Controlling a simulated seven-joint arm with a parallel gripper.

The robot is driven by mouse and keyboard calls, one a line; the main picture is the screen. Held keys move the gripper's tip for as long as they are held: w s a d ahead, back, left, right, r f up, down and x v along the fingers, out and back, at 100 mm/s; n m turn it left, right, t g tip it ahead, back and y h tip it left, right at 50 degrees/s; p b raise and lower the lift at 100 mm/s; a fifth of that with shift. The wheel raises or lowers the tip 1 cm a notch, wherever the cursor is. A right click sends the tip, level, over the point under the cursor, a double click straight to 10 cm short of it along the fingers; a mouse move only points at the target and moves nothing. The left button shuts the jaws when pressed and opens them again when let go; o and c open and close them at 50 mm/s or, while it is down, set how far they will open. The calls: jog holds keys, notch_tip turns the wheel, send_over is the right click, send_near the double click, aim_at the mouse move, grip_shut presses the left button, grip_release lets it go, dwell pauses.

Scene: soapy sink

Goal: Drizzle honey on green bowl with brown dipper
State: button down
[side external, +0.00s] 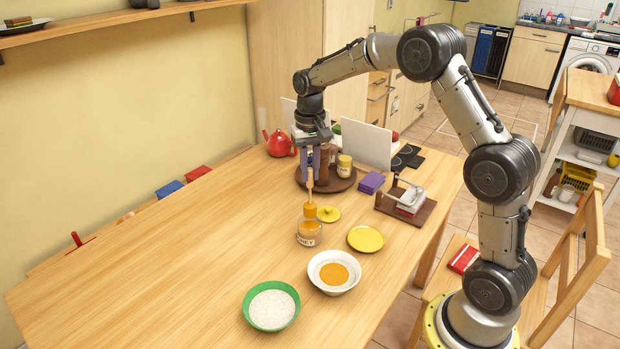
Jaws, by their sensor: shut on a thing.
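The green bowl (263,327), filled with a pale grainy food, stands at the front of the wooden table. The brown dipper (310,187) hangs upright from my gripper (310,168), which is shut on the top of its handle. The dipper's head is orange, as if coated in honey, and is at the mouth of the glass honey jar (309,236). I cannot tell whether its lower end is still inside the jar. The jar holds orange honey low down and stands behind and to the right of the green bowl. A yellow lid (328,214) lies beside the jar.
A white bowl (316,285) with orange contents stands right of the green bowl. A yellow plate (365,239), purple block (371,183) and butter dish (408,200) are to the right. A round tray (335,185) with jars and a red teapot (279,144) are behind.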

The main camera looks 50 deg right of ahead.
jog(key=shift+r, duration=0.45)
jog(key=shift+s+f, duration=0.1)
jog(key=shift+f, duration=0.15)
jog(key=s+a+f+n, duration=0.1)
jog(key=s+a, duration=0.3)
jog(key=a, duration=0.8)
jog(key=s+a+f+n, duration=0.1)
jog(key=s+a+n, duration=0.3)
jog(key=a, duration=0.9)
jog(key=shift+n, duration=0.3)
jog(key=shift+s+a, duration=0.1)
dwell(4.4)
